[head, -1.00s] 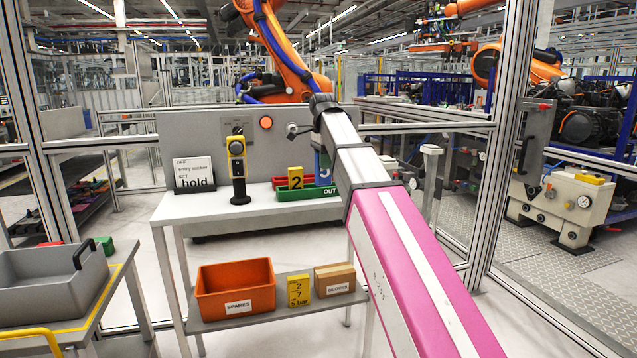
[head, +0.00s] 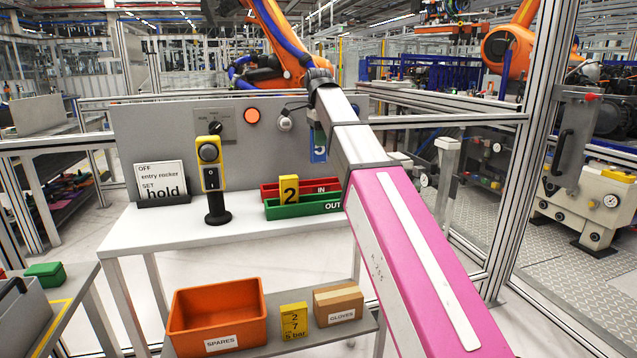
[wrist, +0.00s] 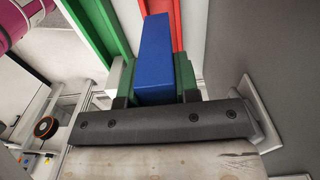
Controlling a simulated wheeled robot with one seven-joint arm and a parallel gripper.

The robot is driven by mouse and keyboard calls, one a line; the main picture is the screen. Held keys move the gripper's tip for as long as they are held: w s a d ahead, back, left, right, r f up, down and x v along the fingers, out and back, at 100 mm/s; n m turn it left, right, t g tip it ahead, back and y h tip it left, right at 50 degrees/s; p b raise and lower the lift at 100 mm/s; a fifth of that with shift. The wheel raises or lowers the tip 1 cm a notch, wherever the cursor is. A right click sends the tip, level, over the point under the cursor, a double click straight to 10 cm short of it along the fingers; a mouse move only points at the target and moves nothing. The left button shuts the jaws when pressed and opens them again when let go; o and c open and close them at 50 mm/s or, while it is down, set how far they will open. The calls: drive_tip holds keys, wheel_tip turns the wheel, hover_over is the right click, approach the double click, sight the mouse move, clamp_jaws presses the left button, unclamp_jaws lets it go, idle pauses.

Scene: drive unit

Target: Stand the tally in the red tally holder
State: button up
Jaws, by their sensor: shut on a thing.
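My gripper (wrist: 153,82) is shut on a blue tally (wrist: 155,55). In the head view the blue tally (head: 318,145), marked 5, hangs upright above the right part of the holders, partly behind my arm. The red tally holder (head: 270,192), labelled IN, lies on the bench behind the green holder (head: 290,211), labelled OUT. A yellow tally (head: 289,189) marked 2 appears to stand in the green holder. In the wrist view the green holder (wrist: 90,25) and red holder (wrist: 178,25) show beyond the tally. My arm hides the holders' right ends.
A yellow switch post (head: 210,170) and a sign (head: 162,182) stand left of the holders. A grey panel (head: 150,135) rises behind the bench.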

wheel_tip(320, 180, down, 10)
drive_tip(key=shift+r, duration=0.1)
idle(0.4)
drive_tip(key=o, duration=1)
